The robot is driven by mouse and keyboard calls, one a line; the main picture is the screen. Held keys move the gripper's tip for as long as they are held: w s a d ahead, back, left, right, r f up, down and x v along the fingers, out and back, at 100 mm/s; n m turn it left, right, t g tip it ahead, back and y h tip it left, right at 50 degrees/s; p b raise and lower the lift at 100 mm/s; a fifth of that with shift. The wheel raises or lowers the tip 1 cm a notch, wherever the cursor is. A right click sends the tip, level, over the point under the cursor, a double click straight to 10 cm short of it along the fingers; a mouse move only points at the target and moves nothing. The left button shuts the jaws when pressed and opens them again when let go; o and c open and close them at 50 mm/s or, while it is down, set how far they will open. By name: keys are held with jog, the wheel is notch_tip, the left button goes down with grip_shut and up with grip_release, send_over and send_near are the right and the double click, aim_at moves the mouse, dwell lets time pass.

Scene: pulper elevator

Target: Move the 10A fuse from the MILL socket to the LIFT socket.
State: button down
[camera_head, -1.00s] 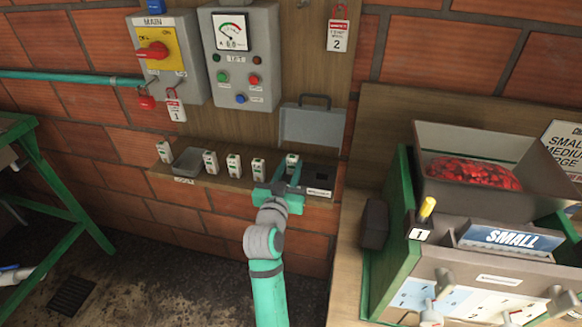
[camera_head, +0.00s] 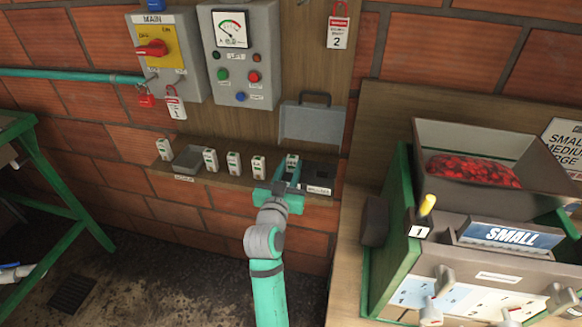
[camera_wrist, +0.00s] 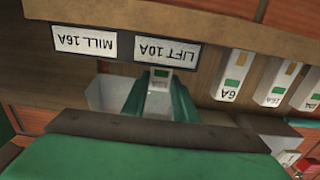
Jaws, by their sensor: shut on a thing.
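My gripper (camera_head: 286,179) is shut on a small white fuse with a green mark (camera_head: 292,161), at the fuse box on the right end of the shelf. In the wrist view the fuse (camera_wrist: 160,76) stands between the green fingers, in line with the upside-down LIFT 10A label (camera_wrist: 167,50). Its rating is too small to read, and I cannot tell whether it is fully seated. The MILL 16A label (camera_wrist: 85,41) is beside the LIFT label. In the head view the dark MILL socket area (camera_head: 321,172) to the right of the fuse shows no fuse.
Several spare fuses (camera_head: 233,163) stand on the shelf left of my gripper, around a grey tray (camera_head: 188,160). The fuse box lid (camera_head: 311,124) is open behind. The MAIN switch box (camera_head: 166,58) and meter panel (camera_head: 240,56) hang above. A sorting machine (camera_head: 480,250) stands on the right.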

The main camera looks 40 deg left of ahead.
jog(key=shift+f, duration=0.35)
dwell(0.6)
jog(key=c, duration=1.3)
grip_release()
jog(key=shift+c, duration=0.2)
jog(key=v, duration=1.1)
jog(key=shift+d+r, duration=0.1)
jog(key=shift+d, duration=0.15)
